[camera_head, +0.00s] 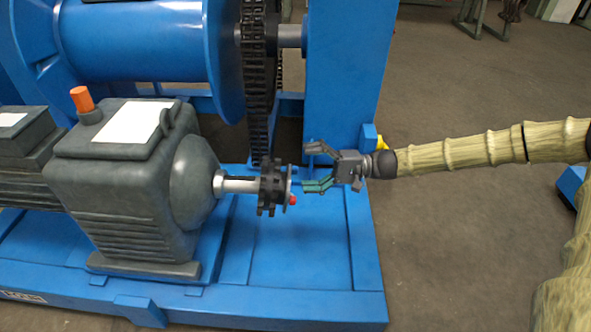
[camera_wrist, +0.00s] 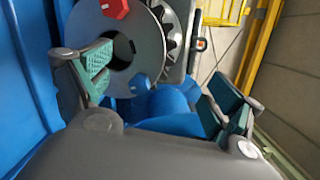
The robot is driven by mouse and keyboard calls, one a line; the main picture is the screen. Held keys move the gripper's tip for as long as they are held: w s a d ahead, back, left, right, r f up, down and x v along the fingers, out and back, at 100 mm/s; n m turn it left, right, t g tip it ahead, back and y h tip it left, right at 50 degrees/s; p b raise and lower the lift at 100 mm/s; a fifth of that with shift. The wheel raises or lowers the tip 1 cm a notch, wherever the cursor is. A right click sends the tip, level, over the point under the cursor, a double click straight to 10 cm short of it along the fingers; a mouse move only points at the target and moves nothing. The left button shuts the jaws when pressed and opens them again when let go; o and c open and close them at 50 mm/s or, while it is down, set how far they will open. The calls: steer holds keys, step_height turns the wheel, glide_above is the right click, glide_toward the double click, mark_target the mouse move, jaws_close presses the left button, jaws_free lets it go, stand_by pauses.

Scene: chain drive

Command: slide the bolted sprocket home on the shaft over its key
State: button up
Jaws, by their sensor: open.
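The dark toothed sprocket (camera_head: 268,187) sits around the outer end of the silver shaft (camera_head: 238,186), with bare shaft between it and the gearbox. A thin plate and a red bolt head (camera_head: 293,200) show on its outer side. In the wrist view its grey round plate (camera_wrist: 147,58) has a dark centre, a red bolt head (camera_wrist: 115,8) and a blue one (camera_wrist: 139,84); the sprocket's teeth (camera_wrist: 172,30) show behind. My gripper (camera_head: 307,168) is open and empty, just right of the sprocket and apparently apart from it. I cannot make out the key.
The grey gearbox (camera_head: 130,180) with an orange cap stands left on the blue base frame (camera_head: 310,285). A dark chain (camera_head: 258,100) hangs behind the sprocket beside the blue drum (camera_head: 135,40). A blue post (camera_head: 345,80) rises behind my gripper.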

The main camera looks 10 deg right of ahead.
steer(key=shift+s+d, duration=0.15)
steer(key=shift+d, duration=0.1)
steer(key=shift+c, duration=0.4)
